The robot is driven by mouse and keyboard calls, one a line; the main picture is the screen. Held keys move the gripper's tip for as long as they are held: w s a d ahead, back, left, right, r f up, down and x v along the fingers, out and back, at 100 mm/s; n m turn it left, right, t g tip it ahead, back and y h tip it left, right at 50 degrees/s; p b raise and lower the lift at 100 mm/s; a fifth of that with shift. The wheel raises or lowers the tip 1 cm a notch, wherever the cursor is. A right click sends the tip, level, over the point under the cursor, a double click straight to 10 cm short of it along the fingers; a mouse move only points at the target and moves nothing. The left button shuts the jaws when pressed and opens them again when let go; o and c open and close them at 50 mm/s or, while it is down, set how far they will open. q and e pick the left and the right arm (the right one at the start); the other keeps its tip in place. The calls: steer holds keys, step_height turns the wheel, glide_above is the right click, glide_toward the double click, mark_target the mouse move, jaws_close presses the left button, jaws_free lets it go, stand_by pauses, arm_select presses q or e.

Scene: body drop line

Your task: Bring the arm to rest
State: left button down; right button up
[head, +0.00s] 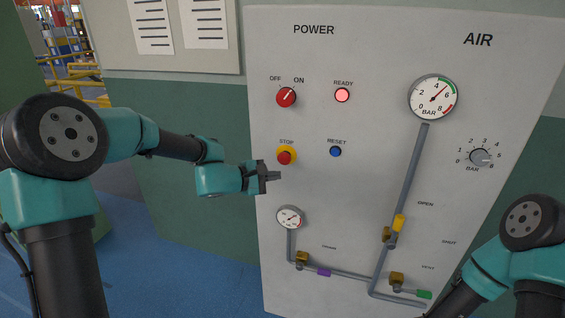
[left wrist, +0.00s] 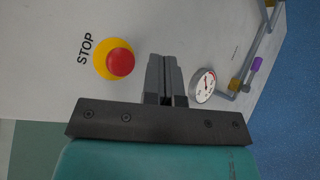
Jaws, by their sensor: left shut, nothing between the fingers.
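My left arm reaches in from the left in the head view. Its gripper (head: 272,176) is shut and empty, in front of the grey panel (head: 330,200), just below and left of the red STOP button (head: 285,157) on its yellow base. In the left wrist view the closed fingers (left wrist: 164,75) lie between the STOP button (left wrist: 120,62) and a small gauge (left wrist: 203,86). The fingers appear apart from both. My right arm shows at the lower right of the head view; its gripper is out of the frame.
The panel carries a red OFF/ON knob (head: 286,97), a lit READY lamp (head: 342,95), a blue RESET button (head: 335,151), a large gauge (head: 433,98) and a grey BAR dial (head: 480,157). Pipes with yellow (head: 399,223), purple (head: 323,272) and green (head: 424,294) valve handles run below.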

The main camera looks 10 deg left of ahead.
arm_select(q)
steer(key=s+a+f+m+g+y, duration=0.1)
steer(key=s+f+m+g+y, duration=0.1)
steer(key=s+f, duration=0.7)
steer(key=s+a+f+m+g+y, duration=0.1)
steer(key=s+f+m+g+y, duration=0.2)
steer(key=f, duration=1.5)
steer(key=s+a+f+m+g+y, duration=0.1)
steer(key=s+f+m+g, duration=0.3)
steer(key=s+f+m, duration=0.4)
steer(key=s+f+y, duration=0.1)
steer(key=s+f, duration=0.5)
steer(key=s, duration=0.1)
steer(key=shift+s+a+f+g, duration=0.2)
steer(key=shift+s+f+g, duration=0.15)
steer(key=shift+g, duration=0.05)
